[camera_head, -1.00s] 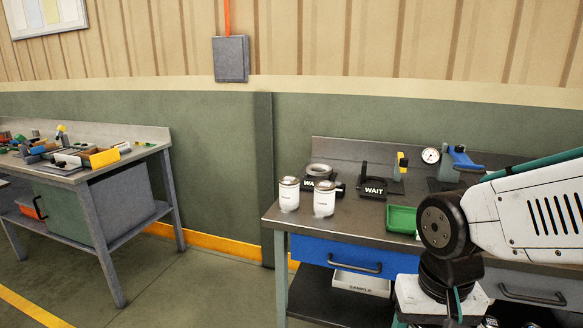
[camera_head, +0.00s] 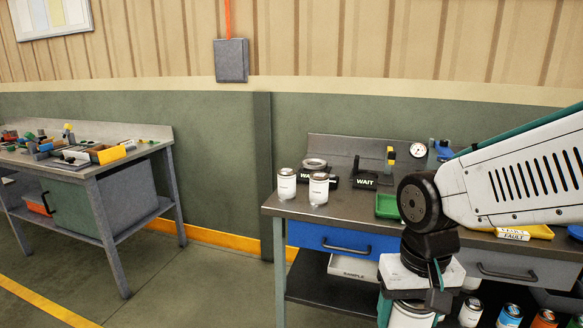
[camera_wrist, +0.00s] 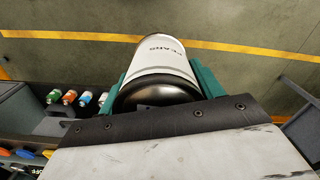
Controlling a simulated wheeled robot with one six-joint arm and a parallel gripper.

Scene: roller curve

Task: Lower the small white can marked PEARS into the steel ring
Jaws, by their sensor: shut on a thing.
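In the wrist view, the white can marked PEARS (camera_wrist: 163,60) is clamped between the green fingers of my gripper (camera_wrist: 163,88), its dark end towards the camera. In the head view, the can (camera_head: 410,315) shows below my gripper (camera_head: 412,297), in front of the bench and cut by the lower picture edge. On the bench, a steel ring (camera_head: 314,163) sits at the back behind two other white cans, beside a black WAIT sign. A dark holder with another WAIT sign (camera_head: 365,181) stands to its right. My gripper is well apart from the ring.
Two white cans (camera_head: 287,182) (camera_head: 318,188) stand at the bench's left front, before the ring. A green tray (camera_head: 388,205), a dial gauge (camera_head: 417,150) and a yellow tray (camera_head: 540,232) are further right. Several coloured cans (camera_head: 510,314) stand on the lower shelf. Floor at left is clear.

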